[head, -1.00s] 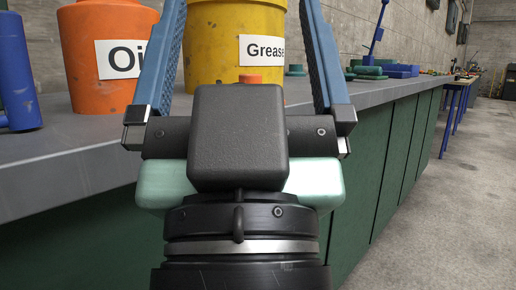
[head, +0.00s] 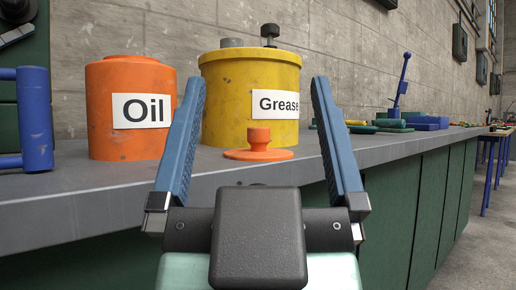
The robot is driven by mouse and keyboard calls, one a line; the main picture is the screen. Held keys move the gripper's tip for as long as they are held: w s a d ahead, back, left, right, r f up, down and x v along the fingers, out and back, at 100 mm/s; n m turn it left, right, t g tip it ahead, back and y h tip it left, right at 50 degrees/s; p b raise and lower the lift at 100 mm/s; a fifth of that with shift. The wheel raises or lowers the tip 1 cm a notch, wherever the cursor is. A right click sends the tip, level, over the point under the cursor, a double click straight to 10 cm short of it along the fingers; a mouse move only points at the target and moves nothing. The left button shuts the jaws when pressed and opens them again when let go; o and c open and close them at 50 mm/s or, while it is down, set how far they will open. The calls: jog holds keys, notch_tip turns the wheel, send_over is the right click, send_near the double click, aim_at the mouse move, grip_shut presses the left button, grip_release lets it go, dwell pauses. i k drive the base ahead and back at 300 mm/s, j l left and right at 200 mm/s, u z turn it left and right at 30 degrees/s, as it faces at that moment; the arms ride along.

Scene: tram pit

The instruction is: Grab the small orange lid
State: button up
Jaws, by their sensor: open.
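The small orange lid (head: 259,147) is a flat disc with a raised knob. It lies on the grey workbench (head: 95,207) in front of the yellow Grease container (head: 226,105). My gripper (head: 256,88) is open, with its two blue fingers pointing toward the bench. In the picture the lid shows between the fingers, beyond my gripper's body, and neither finger appears to touch it. The whole lid is visible.
An orange Oil container (head: 130,135) stands left of the Grease container. A blue object (head: 35,120) is at the far left. Green and blue parts (head: 430,122) lie farther along the bench on the right. Bench surface around the lid's front is clear.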

aim_at(258, 138)
jog(key=l+u, duration=0.4)
jog(key=l, duration=0.2)
jog(key=l+u, duration=0.35)
jog(key=l, duration=0.3)
jog(key=i, duration=0.35)
jog(key=l+u, duration=0.05)
